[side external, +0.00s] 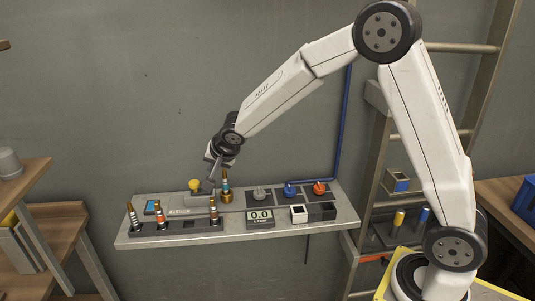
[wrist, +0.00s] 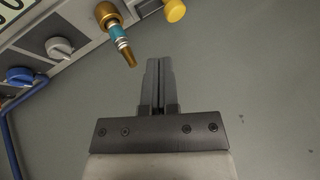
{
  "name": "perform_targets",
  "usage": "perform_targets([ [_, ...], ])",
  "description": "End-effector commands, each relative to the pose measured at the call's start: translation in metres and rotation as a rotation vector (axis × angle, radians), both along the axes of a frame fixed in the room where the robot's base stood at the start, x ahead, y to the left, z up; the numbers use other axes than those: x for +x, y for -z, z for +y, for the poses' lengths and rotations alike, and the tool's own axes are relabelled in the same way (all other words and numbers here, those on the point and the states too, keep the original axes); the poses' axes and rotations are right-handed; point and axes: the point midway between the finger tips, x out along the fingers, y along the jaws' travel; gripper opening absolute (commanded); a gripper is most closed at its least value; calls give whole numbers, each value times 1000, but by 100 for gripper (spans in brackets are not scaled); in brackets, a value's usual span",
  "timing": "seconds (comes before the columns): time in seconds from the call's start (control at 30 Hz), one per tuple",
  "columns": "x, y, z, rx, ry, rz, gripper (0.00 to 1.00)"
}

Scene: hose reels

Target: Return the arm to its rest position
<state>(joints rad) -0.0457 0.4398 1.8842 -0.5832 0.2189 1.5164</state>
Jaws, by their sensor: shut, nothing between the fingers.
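My gripper (side external: 208,183) hangs over the back part of the grey bench panel (side external: 205,240) in the side external view. In the wrist view my gripper (wrist: 160,64) has its two dark fingers together, with nothing between them. A brass nozzle with a blue band (side external: 225,187) stands upright in a brass fitting, just right of the fingers. It also shows in the wrist view (wrist: 121,45), left of the fingertips and apart from them. My arm is bent, reaching left from its base at the lower right.
A yellow knob (side external: 194,185) sits close left of my gripper. Several nozzles stand in a dark rack (side external: 175,229) along the front. The wall area above the bench is clear.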

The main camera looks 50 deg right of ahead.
Motion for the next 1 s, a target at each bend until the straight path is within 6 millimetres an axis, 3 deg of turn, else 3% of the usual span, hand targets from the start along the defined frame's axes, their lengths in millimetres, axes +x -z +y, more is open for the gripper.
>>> perform_targets([
  [0.23,-5,1,-1,-11,-14,10,0],
  [0.43,-28,4,-3,-59,-83,59,0],
  [1.0,-161,27,-8,-246,-521,304,0],
])
